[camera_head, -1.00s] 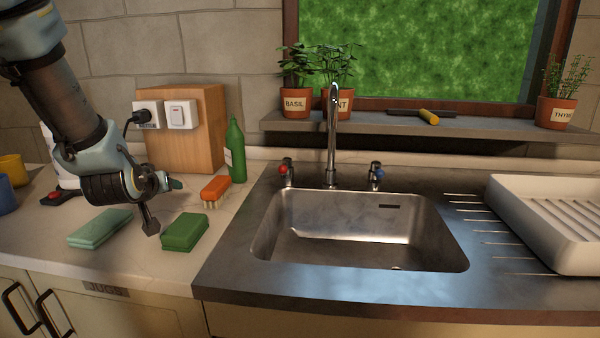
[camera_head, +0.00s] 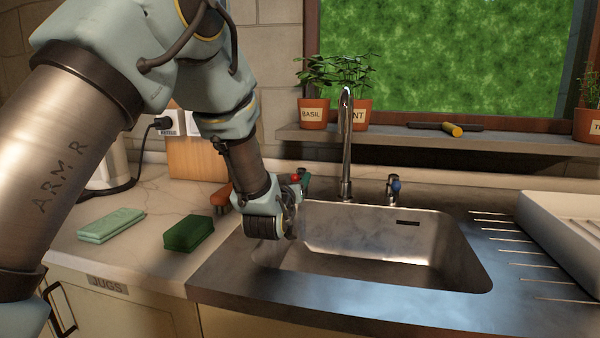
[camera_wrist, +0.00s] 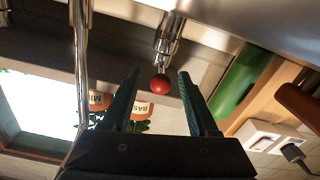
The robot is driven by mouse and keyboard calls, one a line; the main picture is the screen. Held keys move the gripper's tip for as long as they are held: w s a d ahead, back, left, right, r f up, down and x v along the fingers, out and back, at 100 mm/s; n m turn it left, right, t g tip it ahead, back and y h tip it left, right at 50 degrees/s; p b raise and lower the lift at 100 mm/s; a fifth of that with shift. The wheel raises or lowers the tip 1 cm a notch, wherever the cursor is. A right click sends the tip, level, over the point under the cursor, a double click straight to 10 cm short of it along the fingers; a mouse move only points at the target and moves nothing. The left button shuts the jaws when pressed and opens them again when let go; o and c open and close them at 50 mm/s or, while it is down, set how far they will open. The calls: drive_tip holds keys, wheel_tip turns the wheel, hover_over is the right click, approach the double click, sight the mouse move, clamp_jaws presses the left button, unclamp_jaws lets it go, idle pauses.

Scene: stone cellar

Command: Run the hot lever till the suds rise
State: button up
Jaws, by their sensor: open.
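The hot lever is the tap with the red knob; in the head view its red top (camera_head: 295,179) shows just beyond my gripper (camera_head: 302,184). In the wrist view the red knob (camera_wrist: 160,84) on its chrome stem lies between and ahead of the fingertips of my gripper (camera_wrist: 157,75), which is open with nothing held. The blue-topped tap (camera_head: 393,187) stands right of the tall chrome spout (camera_head: 346,140). The metal sink basin (camera_head: 440,255) looks empty in the part I see; its left side is partly hidden by my gripper. No suds or running water show.
A dark green sponge (camera_head: 188,233) and a pale green cloth (camera_head: 111,225) lie on the left counter. A green bottle (camera_wrist: 240,80) is beside the tap in the wrist view. A white drying rack (camera_head: 560,240) stands on the right. Potted herbs (camera_head: 314,112) line the sill.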

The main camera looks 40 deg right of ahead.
sight(300, 172)
drive_tip(key=shift+p+x, duration=0.5)
drive_tip(key=shift+x, duration=2.15)
clamp_jaws()
